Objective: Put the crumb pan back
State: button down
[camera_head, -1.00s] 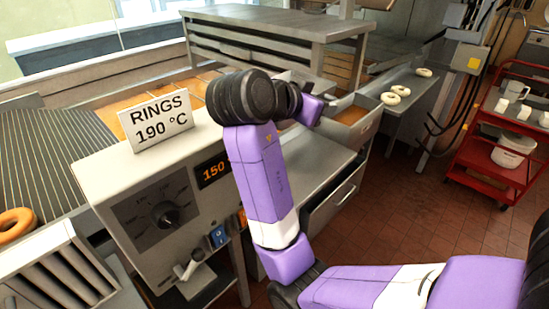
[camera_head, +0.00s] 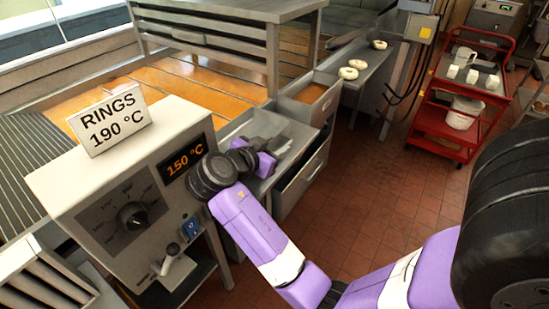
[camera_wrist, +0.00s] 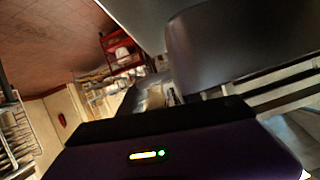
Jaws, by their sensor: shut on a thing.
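My gripper (camera_head: 266,158) is low beside the fryer's front in the head view, to the right of the control box. It is shut on what looks like the grey metal crumb pan (camera_head: 290,131), which shows just beyond the purple fingers. Its grip point is hidden behind the wrist. In the wrist view a smooth grey metal surface (camera_wrist: 240,42), probably the pan, fills the upper right close to the gripper. I cannot tell whether the pan touches the metal around it.
The control box (camera_head: 130,190) carries a sign (camera_head: 110,118) reading "RINGS 190 °C"; its display shows 150 °C. Amber oil (camera_head: 190,80) lies behind it. Tiled floor is clear towards the red cart (camera_head: 450,120).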

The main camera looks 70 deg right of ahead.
jog(key=shift+f, duration=2.3)
jog(key=shift+f, duration=0.1)
jog(key=shift+f, duration=0.15)
jog(key=c, duration=0.8)
grip_release()
jog(key=shift+c, duration=0.2)
jog(key=shift+r, duration=0.25)
jog(key=b+v, duration=0.1)
jog(key=v, duration=1.1)
jog(key=shift+b, duration=0.35)
jog(key=shift+f, duration=0.1)
